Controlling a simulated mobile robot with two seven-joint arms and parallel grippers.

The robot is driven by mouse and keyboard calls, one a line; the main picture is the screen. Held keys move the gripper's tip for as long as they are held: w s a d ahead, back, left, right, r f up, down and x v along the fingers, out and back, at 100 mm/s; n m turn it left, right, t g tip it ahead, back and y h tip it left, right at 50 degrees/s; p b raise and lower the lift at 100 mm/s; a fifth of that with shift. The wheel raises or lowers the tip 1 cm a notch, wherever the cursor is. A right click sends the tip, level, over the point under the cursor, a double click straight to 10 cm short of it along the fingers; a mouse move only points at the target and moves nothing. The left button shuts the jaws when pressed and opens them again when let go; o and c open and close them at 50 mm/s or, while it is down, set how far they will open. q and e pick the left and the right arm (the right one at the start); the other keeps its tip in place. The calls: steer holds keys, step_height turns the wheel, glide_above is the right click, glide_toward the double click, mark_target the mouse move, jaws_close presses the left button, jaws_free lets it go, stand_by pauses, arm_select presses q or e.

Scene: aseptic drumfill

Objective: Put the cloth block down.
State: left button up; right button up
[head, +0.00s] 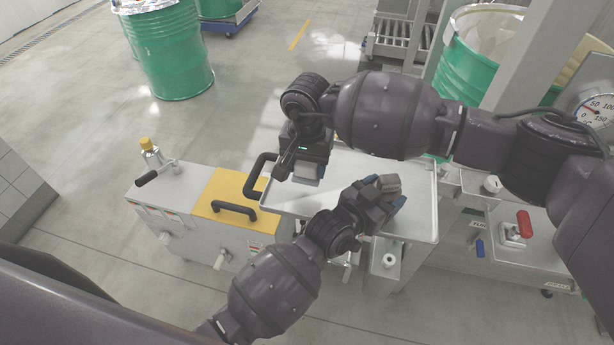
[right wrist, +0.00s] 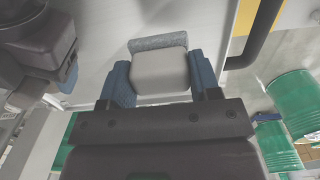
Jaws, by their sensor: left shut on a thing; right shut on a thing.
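My right gripper (head: 307,174) reaches in from the right and is shut on a pale block, which I take for the cloth block (head: 304,181). In the right wrist view the cloth block (right wrist: 160,72) sits between the blue fingers, with a grey textured layer at its far side. It is over the left part of the steel tray (head: 423,190); I cannot tell whether it touches it. My left gripper (head: 391,194) is over the tray's right part, shut on a small grey-beige block (head: 387,184).
A black handle (head: 258,176) stands at the tray's left end. A red-handled valve (head: 523,225) is at right. Green drums (head: 168,50) stand behind.

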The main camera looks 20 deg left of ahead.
mark_target(307, 178)
steer(key=shift+f, duration=2.05)
steer(key=o, duration=0.9)
steer(key=shift+f, duration=0.1)
step_height(307, 178, up, 12)
steer(key=shift+r, duration=0.15)
steer(key=shift+o, duration=0.4)
